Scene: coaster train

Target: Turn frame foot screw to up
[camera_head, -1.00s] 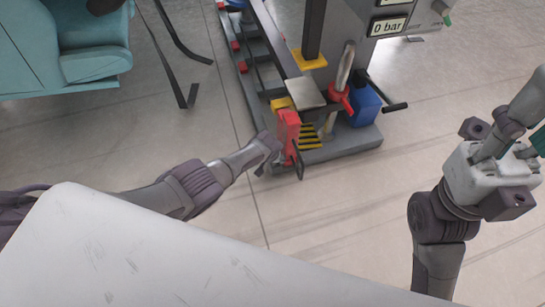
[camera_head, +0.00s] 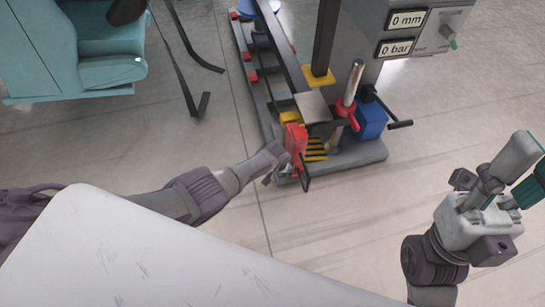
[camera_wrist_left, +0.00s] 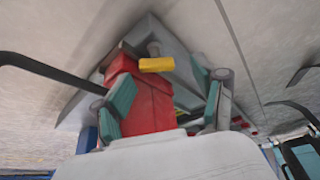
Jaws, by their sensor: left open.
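I cannot tell for sure which part is the frame foot screw. A red block (camera_head: 295,138) with a black handle (camera_head: 304,172) stands at the near left end of the machine's grey base. My left gripper (camera_head: 280,165) is right at this block. In the left wrist view the red block (camera_wrist_left: 148,103) lies between the teal-padded fingers of the open left gripper (camera_wrist_left: 165,100). A yellow piece (camera_wrist_left: 157,64) shows just past it. My right gripper (camera_head: 522,180) is far off at the right, partly cut off, and its opening is unclear.
The machine's grey base (camera_head: 355,158) carries a silver post (camera_head: 353,82), a blue block (camera_head: 371,120) and a black crank (camera_head: 392,123). Displays read 0 mm (camera_head: 406,19) and 0 bar (camera_head: 395,48). A teal seat (camera_head: 108,70) stands at upper left. Floor at right is clear.

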